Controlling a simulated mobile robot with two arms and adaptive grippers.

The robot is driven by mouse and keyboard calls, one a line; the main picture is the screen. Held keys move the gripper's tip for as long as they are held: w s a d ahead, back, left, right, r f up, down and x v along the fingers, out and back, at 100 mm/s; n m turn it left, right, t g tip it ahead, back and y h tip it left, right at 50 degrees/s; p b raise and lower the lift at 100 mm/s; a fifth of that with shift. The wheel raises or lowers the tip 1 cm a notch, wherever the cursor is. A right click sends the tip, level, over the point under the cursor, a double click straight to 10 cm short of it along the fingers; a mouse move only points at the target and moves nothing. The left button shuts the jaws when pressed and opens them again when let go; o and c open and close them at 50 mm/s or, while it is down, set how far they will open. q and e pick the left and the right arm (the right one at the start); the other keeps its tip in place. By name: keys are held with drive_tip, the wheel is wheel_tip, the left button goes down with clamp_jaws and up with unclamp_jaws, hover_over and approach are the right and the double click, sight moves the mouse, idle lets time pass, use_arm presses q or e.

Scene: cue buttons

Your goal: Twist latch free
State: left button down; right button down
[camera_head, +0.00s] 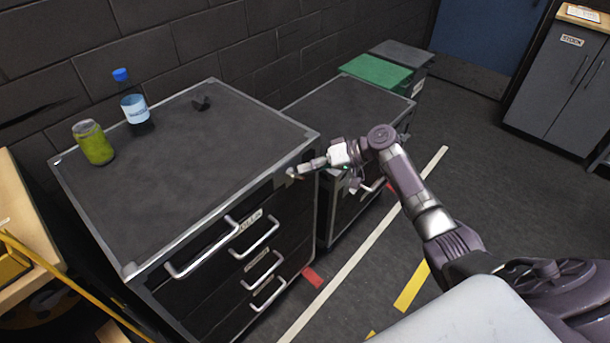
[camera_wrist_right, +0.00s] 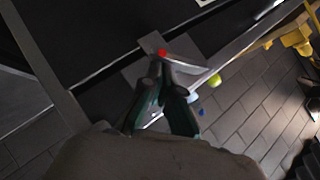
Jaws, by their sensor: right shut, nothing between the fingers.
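My right gripper (camera_head: 297,172) is at the upper right front corner of the tall black cabinet (camera_head: 215,135). In the right wrist view its dark fingers (camera_wrist_right: 163,72) are shut with nothing between them. Their tips are at a small red spot on a grey plate (camera_wrist_right: 138,72) on the cabinet front. A thin curved silver piece (camera_wrist_right: 186,66), perhaps the latch lever, runs right from the tips. I cannot tell whether the fingers touch it. In the head view the gripper hides most of this spot. My left gripper is not in view.
A green jar (camera_head: 93,143) and a blue-capped bottle (camera_head: 136,108) stand on the cabinet top. Drawer handles (camera_head: 252,233) stick out of its front. A lower cabinet (camera_head: 345,105) stands beside it. The floor (camera_head: 450,200) to the right is open.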

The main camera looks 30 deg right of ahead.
wheel_tip(320, 180, down, 3)
drive_tip(key=m+y+b, duration=0.4)
drive_tip(key=y+b, duration=0.1)
drive_tip(key=b, duration=0.3)
drive_tip(key=shift+a+r+y+b, duration=0.1)
drive_tip(key=shift+y+b, duration=0.2)
drive_tip(key=shift+b, duration=0.05)
drive_tip(key=v, duration=1.2)
drive_tip(key=shift+s, duration=0.15)
idle(0.4)
